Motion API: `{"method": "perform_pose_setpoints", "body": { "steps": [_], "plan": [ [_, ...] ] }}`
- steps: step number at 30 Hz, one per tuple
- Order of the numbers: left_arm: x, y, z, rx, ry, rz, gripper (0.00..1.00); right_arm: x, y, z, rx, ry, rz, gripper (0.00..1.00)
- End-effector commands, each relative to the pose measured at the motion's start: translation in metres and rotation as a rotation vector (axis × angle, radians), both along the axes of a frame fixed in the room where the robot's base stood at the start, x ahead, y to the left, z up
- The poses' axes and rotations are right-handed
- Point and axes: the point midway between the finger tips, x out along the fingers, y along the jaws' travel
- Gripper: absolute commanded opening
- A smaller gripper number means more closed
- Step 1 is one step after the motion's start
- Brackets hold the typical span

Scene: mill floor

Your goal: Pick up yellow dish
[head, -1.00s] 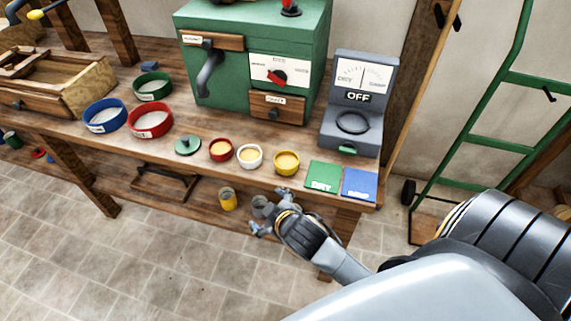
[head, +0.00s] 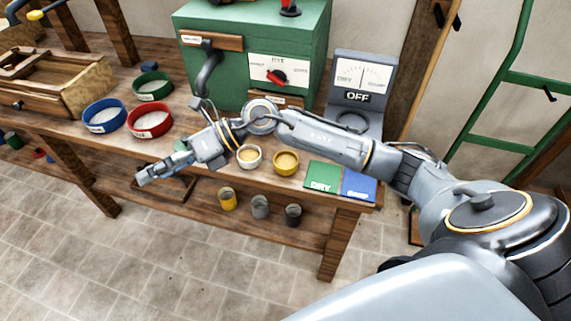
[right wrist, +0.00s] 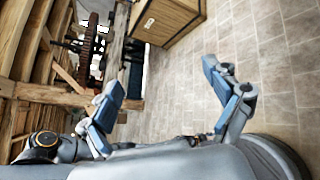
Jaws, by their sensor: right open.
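The yellow dish (head: 286,162) with pale yellow contents sits upright on the workbench, between the white dish (head: 249,157) and the green card (head: 323,177). My right arm reaches across the bench from the right, behind and above the dishes. My right gripper (head: 160,175) is left of the yellow dish, near the bench's front edge, apart from the dish. It is open and empty in the right wrist view (right wrist: 180,95), where its fingers face floor and a wooden crate. My left gripper is not in view.
Blue (head: 105,116), red (head: 149,121) and green (head: 153,86) ring trays stand at the left of the bench. A green machine (head: 255,45) and a grey meter reading OFF (head: 363,85) stand behind. Cups (head: 228,200) sit on the lower shelf.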

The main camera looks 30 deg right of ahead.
Motion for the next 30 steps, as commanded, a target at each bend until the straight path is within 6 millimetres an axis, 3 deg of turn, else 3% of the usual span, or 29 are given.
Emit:
{"method": "perform_pose_setpoints", "body": {
  "steps": [3, 6, 9, 12, 15, 20, 30],
  "plan": [
    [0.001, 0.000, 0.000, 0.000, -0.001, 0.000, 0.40, 0.017, -0.062, -0.042, -0.392, -0.045, 0.083, 0.89],
    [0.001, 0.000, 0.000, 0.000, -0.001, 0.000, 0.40, 0.029, -0.133, -0.064, -0.700, -0.023, 0.112, 0.89],
    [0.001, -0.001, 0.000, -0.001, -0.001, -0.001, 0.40, 0.037, -0.203, -0.067, -0.951, 0.033, 0.108, 0.89],
    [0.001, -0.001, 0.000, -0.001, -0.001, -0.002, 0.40, 0.037, -0.257, -0.060, -1.127, 0.099, 0.092, 0.89],
    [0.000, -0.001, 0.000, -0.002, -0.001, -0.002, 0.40, 0.035, -0.291, -0.052, -1.231, 0.149, 0.076, 0.89],
    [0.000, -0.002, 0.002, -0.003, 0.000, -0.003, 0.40, 0.032, -0.309, -0.059, -1.287, 0.186, 0.069, 0.89],
    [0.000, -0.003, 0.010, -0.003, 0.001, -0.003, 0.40, 0.031, -0.308, -0.121, -1.284, 0.183, 0.070, 0.89]
  ]
}}
